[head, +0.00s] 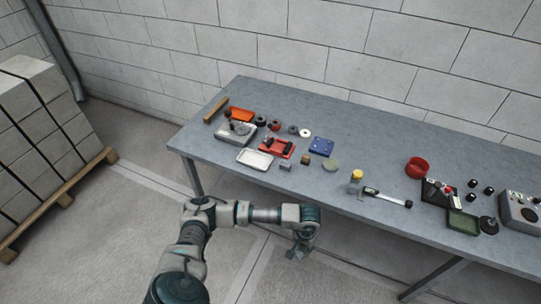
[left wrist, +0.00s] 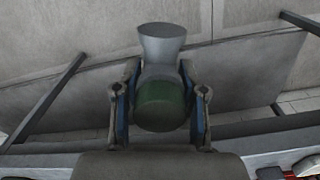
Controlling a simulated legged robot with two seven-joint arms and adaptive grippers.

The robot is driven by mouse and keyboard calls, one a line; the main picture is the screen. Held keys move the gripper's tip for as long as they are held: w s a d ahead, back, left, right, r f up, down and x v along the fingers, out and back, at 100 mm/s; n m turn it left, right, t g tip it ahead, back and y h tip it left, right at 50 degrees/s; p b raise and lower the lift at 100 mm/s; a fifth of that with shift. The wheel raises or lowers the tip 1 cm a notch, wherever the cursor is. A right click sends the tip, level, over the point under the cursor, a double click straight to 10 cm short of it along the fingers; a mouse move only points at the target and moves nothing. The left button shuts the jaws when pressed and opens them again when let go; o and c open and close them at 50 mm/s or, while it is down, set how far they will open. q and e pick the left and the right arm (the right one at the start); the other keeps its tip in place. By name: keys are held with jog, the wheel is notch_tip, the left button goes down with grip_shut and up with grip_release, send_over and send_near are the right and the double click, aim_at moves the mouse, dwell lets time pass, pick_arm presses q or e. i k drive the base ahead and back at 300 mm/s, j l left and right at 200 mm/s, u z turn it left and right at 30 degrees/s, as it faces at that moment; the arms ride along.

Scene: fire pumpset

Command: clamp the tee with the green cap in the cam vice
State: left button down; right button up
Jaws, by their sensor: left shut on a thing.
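In the left wrist view, a tee with a green cap (left wrist: 163,104) sits between the two fingers of my left gripper (left wrist: 160,108). Its grey flared end (left wrist: 161,42) points away from the palm, and the green part lies nearer to it. In the head view, my left gripper (head: 299,251) hangs in front of the table's front edge, apart from the table; the tee is hard to make out there. A red fixture with black parts (head: 277,149), which looks like the cam vice, stands on the left half of the table. My right gripper is out of view.
The grey table (head: 345,203) bears a white tray (head: 255,159), an orange tray (head: 240,114), a blue block (head: 321,147), a yellow-capped piece (head: 356,177) and a red ring (head: 416,167). Several small parts stand near the red fixture. A pallet of blocks (head: 40,140) stands far left.

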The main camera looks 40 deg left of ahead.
aim_at(269, 126)
jog(key=k+z, duration=0.1)
jog(key=z, duration=1.3)
jog(key=k+j+z, duration=0.2)
jog(key=j, duration=0.4)
jog(key=k+j+z, duration=0.2)
jog(key=k+j, duration=0.25)
jog(key=k+j+z, duration=0.15)
jog(key=k+j, duration=0.25)
jog(key=j, duration=0.15)
